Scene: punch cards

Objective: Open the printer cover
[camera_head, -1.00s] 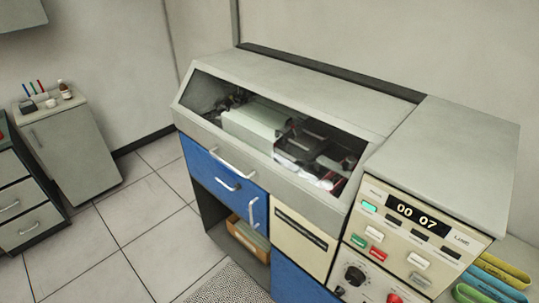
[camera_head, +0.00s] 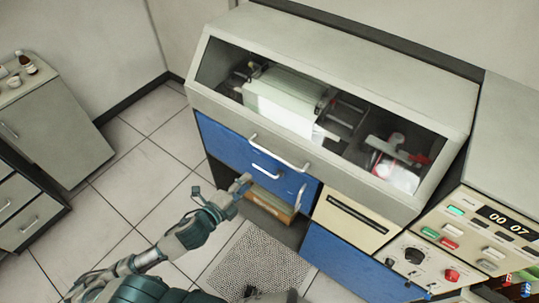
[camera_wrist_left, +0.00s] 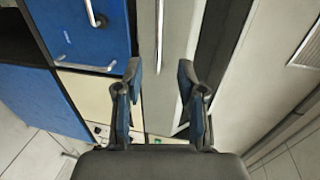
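The grey printer cover (camera_head: 330,45) is down, with a window in its sloping front. Rollers and parts show through the window. A long pale handle (camera_head: 278,152) runs along the lower front of the cover. It also seems to show in the wrist view as an upright bar (camera_wrist_left: 159,40) ahead of the fingers. My left gripper (camera_head: 243,184) is in front of the blue drawers, below and left of the handle and apart from it. In the wrist view the left gripper (camera_wrist_left: 159,78) has its fingers spread with nothing between them. My right gripper cannot be made out.
Blue drawers (camera_head: 233,140) with handles lie under the cover, above an open shelf with a box (camera_head: 268,203). A control panel (camera_head: 450,235) with buttons stands at the right. A grey cabinet (camera_head: 55,120) is at the left.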

